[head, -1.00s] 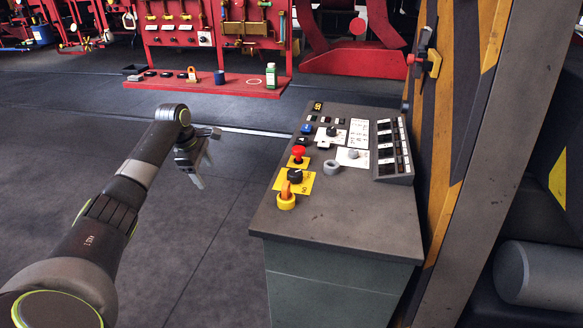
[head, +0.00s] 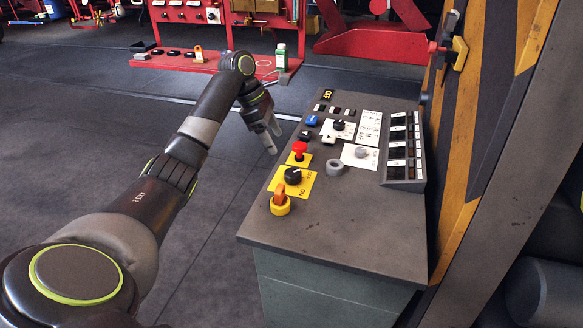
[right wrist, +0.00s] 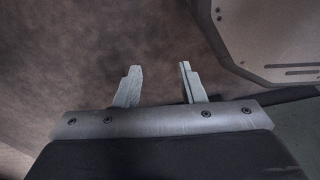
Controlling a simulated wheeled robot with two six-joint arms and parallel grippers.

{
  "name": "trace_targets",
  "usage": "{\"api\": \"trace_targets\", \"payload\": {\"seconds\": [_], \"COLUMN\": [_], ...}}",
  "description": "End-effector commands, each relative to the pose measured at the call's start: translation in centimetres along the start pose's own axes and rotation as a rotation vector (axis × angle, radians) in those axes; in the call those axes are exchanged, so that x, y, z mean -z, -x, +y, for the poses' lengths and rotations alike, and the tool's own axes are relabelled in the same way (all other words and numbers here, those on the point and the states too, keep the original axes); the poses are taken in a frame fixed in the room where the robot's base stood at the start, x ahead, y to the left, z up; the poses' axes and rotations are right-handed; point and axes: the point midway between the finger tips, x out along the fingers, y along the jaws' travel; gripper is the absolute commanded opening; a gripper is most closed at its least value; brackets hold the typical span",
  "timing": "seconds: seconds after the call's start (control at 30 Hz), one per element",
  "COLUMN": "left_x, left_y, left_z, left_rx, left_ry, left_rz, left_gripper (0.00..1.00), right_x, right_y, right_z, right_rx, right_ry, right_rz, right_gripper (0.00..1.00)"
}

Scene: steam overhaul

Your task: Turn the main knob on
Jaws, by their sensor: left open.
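A grey control console (head: 330,226) stands in the middle of the head view. A black rotary knob (head: 293,175) sits on a yellow plate with lettering, near the console's left edge; it is probably the main knob. A yellow and orange lock-like piece (head: 280,202) is just in front of it, and a red mushroom button (head: 299,149) just behind. My left gripper (head: 271,141) is open, pointing down beyond the console's left edge, apart from the knob and behind it to the left. My right gripper (right wrist: 158,70) is open and empty in the right wrist view.
A red bench (head: 215,62) is behind. The floor left of the console is clear.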

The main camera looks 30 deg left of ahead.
Motion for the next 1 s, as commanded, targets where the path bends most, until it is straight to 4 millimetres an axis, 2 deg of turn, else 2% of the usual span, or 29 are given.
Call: {"api": "trace_targets", "payload": {"seconds": [0.1, 0.2, 0.37, 0.5, 0.7, 1.0], "left_x": [-0.1, -0.1, 0.0, 0.0, 0.0, 0.0], "left_y": [-2.8, -5.0, -8.3, -10.5, -12.0, -12.2], "left_z": [-0.1, -0.1, -0.1, -0.1, 0.0, 0.0], "left_rx": [0.005, 0.004, 0.004, 0.002, 0.0, -0.001], "left_ry": [-0.001, 0.001, 0.001, 0.0, -0.001, -0.001], "left_rz": [-0.001, -0.001, -0.001, -0.001, 0.0, 0.001], "left_gripper": [0.66, 0.66, 0.66, 0.66, 0.66, 0.66], "right_x": [-0.2, 0.6, 2.4, 2.5, 2.0, 1.4], "right_y": [0.4, 0.5, 0.7, 0.8, 0.9, 0.9], "right_z": [0.0, 0.0, 0.0, 0.0, 0.0, 0.0], "right_rx": [0.0, 0.0, 0.002, 0.002, 0.001, 0.001], "right_ry": [0.0, 0.001, 0.003, 0.004, 0.003, 0.002], "right_rz": [-0.003, 0.007, 0.034, 0.037, 0.029, 0.02], "right_gripper": [0.36, 0.36, 0.36, 0.36, 0.36, 0.36]}}
